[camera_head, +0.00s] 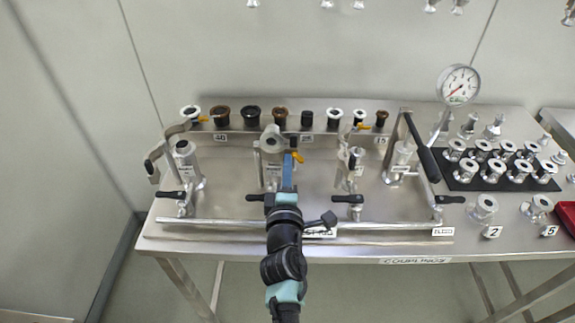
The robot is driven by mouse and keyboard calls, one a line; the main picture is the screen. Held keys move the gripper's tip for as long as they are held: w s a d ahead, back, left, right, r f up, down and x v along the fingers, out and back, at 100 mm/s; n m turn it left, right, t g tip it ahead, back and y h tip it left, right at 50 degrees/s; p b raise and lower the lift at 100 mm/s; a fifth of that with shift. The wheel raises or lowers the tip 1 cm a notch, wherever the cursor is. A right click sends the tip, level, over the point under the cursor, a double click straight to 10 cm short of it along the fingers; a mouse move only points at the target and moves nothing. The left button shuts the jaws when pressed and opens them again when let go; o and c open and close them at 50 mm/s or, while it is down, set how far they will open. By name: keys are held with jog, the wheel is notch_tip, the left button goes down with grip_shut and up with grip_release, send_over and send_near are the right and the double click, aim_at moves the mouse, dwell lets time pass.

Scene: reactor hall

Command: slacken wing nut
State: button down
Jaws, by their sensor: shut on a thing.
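My gripper (290,158) is at the end of my arm, over the second fitting from the left on the steel table. The grey flanged fitting (272,139) stands upright just left of my gripper. My fingertips are small in this view, and my arm hides the fitting's lower front.
The steel table (200,235) carries a rack with black-handled valves (348,199) along its front. A row of flanged rings stands behind. A pressure gauge (459,84) and a black mat (462,184) of several fittings are at the right. A tall black lever (422,150) rises at the rack's right end.

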jog(key=shift+n, duration=0.5)
jog(key=c, duration=1)
grip_release()
jog(key=shift+s, duration=0.1)
jog(key=s+p, duration=0.3)
jog(key=s, duration=0.9)
jog(key=shift+s, duration=0.4)
